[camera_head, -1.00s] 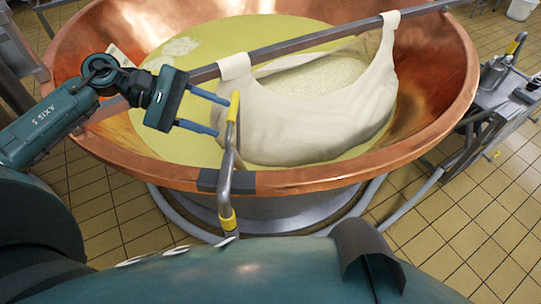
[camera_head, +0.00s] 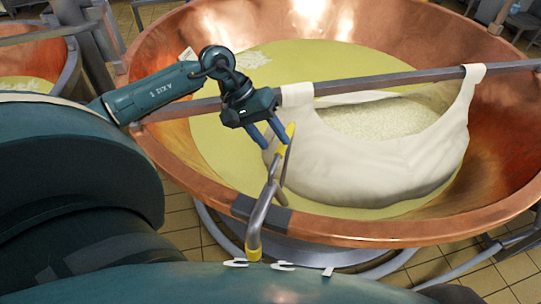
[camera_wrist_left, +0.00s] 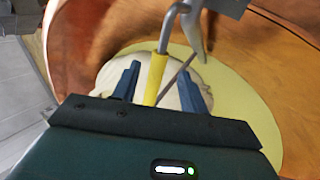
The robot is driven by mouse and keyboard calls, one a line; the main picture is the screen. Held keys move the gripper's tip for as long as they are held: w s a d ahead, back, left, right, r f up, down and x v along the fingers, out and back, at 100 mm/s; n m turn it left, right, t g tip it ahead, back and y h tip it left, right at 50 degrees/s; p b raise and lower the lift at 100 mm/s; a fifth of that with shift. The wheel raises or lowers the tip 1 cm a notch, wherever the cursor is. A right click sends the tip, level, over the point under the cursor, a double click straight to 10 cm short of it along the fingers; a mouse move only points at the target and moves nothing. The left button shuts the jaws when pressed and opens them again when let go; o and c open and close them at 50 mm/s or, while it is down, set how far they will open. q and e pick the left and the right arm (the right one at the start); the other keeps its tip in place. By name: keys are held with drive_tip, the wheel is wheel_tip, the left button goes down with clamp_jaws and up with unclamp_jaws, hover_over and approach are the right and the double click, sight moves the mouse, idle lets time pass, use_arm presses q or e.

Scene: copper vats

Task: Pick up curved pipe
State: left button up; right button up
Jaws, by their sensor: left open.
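The curved pipe (camera_head: 269,192) is a grey bent tube with yellow ends. It rests at the near rim of the copper vat (camera_head: 175,165), by a dark clamp-like piece (camera_head: 262,214). Its upper yellow end (camera_head: 290,131) is beside my left gripper (camera_head: 277,145), which is open with blue fingers angled down. In the left wrist view, the yellow section of the pipe (camera_wrist_left: 156,76) lies between the two spread fingers of the gripper (camera_wrist_left: 158,74). I cannot tell whether either finger touches it. My right gripper is not in view.
A metal bar (camera_head: 390,80) spans the vat, with a cream cloth (camera_head: 380,165) full of curd slung from it. Yellowish liquid (camera_head: 220,150) fills the vat. Another copper vat (camera_head: 28,60) stands at the left. Tiled floor (camera_head: 185,215) shows below the rim.

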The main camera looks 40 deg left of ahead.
sight(279, 147)
use_arm(q)
drive_tip(key=p+x, duration=0.1)
drive_tip(key=x, duration=0.3)
drive_tip(key=shift+s+d+r, duration=0.15)
drive_tip(key=shift+s+d, duration=0.05)
drive_tip(key=shift+d+f, duration=0.1)
drive_tip(key=shift+f, duration=0.25)
clamp_jaws()
drive_tip(key=shift+w+r, duration=0.15)
